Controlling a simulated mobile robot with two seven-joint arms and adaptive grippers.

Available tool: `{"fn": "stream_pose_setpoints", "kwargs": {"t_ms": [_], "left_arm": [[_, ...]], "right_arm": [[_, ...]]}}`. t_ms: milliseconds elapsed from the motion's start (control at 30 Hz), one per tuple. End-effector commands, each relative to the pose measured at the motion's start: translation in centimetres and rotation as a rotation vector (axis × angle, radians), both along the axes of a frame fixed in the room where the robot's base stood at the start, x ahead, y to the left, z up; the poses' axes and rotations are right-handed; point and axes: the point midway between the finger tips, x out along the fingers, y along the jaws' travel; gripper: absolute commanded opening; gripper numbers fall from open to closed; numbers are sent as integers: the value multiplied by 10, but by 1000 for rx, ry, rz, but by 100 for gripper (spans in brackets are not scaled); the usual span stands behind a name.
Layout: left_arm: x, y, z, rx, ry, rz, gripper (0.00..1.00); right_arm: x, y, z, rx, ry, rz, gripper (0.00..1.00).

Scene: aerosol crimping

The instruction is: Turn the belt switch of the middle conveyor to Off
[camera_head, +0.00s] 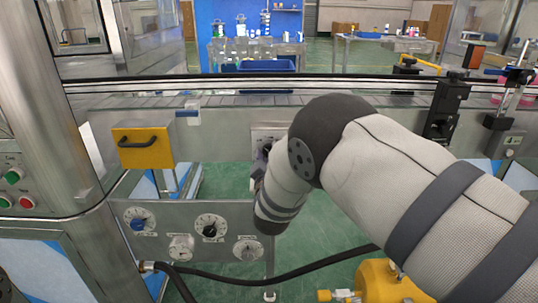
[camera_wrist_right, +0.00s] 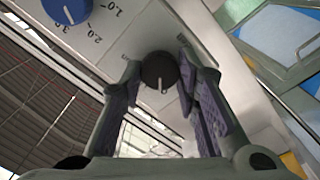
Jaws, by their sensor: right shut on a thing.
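The belt switch is a small black knob (camera_wrist_right: 157,71) with a pale pointer line, on a light metal plate in the right wrist view. In the head view its plate (camera_head: 266,131) sits on the front of the conveyor (camera_head: 225,120), mostly covered by my right arm. My right gripper (camera_wrist_right: 161,78) has its two padded fingers on either side of the knob and is shut on it. In the head view the gripper (camera_head: 258,178) is largely hidden behind my wrist. The pointer's label cannot be read. My left gripper is not in view.
A blue dial (camera_wrist_right: 65,8) with a numbered scale is close to the black knob. A yellow box with a handle (camera_head: 143,148) hangs left of the switch. A panel with several dials (camera_head: 190,215) stands below. A black hose (camera_head: 300,282) crosses the lower front.

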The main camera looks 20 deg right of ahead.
Motion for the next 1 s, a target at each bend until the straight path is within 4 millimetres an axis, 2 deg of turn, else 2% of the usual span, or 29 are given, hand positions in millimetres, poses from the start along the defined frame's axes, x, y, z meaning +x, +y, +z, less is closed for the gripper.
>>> {"fn": "stream_pose_setpoints", "kwargs": {"t_ms": [300,767,800,900,1000], "left_arm": [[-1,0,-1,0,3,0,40],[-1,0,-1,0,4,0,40],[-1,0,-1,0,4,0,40],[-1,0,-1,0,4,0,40],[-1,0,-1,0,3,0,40]], "right_arm": [[-1,-1,-3,-85,30,-2,1],[-1,-1,-3,-96,35,-2,1],[-1,-1,-3,-96,35,-2,31],[-1,-1,-3,-96,34,-2,49],[-1,-1,-2,-96,32,-2,49]]}}
